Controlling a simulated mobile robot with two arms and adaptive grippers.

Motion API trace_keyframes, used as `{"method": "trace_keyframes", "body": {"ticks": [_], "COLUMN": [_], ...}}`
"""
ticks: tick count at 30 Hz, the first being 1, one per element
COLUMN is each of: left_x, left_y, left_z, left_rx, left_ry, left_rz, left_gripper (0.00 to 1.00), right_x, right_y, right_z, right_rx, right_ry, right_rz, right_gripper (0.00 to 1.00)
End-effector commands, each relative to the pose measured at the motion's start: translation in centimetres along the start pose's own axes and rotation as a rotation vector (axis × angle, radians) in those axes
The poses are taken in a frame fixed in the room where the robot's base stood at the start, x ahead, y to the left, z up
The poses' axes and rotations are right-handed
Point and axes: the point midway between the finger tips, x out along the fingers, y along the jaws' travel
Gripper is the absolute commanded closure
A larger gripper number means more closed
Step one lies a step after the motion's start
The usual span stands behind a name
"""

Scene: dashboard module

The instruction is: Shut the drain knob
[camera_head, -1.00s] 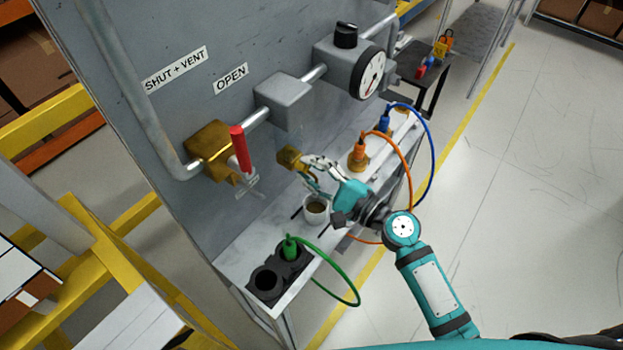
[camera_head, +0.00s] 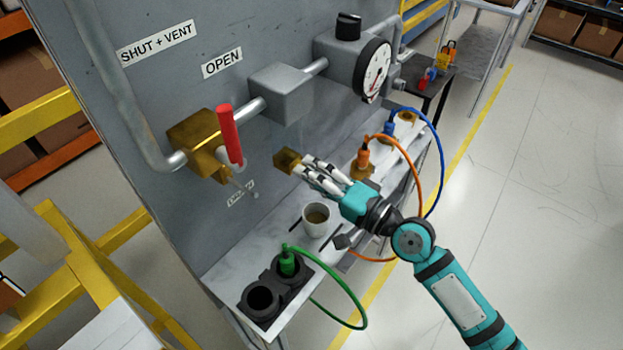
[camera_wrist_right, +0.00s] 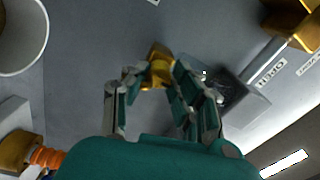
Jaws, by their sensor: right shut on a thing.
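The drain knob (camera_head: 285,161) is a small brass piece standing out from the grey panel, below the grey box on the pipe. My right gripper (camera_head: 303,167) reaches it from the right in the head view, with its fingertips at the knob's near end. In the right wrist view the brass knob (camera_wrist_right: 160,64) sits between the fingertips of the right gripper (camera_wrist_right: 154,78), which is shut on it. The fingers hide part of the knob, and its turned angle is hard to tell. My left gripper is not in view.
A red-handled brass valve (camera_head: 230,137) is left of the knob, with a gauge (camera_head: 374,69) to the upper right. Below, a white cup (camera_head: 316,220), a black holder (camera_head: 263,300) with a green plug, and orange and blue hoses occupy the narrow shelf (camera_head: 222,277).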

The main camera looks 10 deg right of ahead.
Motion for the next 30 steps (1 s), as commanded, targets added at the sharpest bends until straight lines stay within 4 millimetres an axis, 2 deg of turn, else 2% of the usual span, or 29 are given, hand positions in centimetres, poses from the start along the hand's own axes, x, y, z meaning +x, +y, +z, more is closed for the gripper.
{"method": "trace_keyframes", "body": {"ticks": [9,22,23,27,30], "left_x": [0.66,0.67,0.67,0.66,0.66], "left_y": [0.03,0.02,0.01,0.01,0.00], "left_z": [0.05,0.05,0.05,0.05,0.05], "left_rx": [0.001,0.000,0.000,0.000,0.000], "left_ry": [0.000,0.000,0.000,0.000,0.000], "left_rz": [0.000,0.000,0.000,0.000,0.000], "left_gripper": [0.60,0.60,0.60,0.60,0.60], "right_x": [-0.01,-0.01,-0.01,-0.01,-0.01], "right_y": [0.17,0.15,0.15,0.13,0.10], "right_z": [0.06,0.06,0.06,0.04,0.03], "right_rx": [-0.080,-0.087,-0.087,-0.087,-0.086], "right_ry": [-0.005,-0.006,-0.006,-0.005,-0.005], "right_rz": [0.002,0.002,0.002,0.002,0.001], "right_gripper": [1.00,1.00,0.72,0.54,0.52]}}
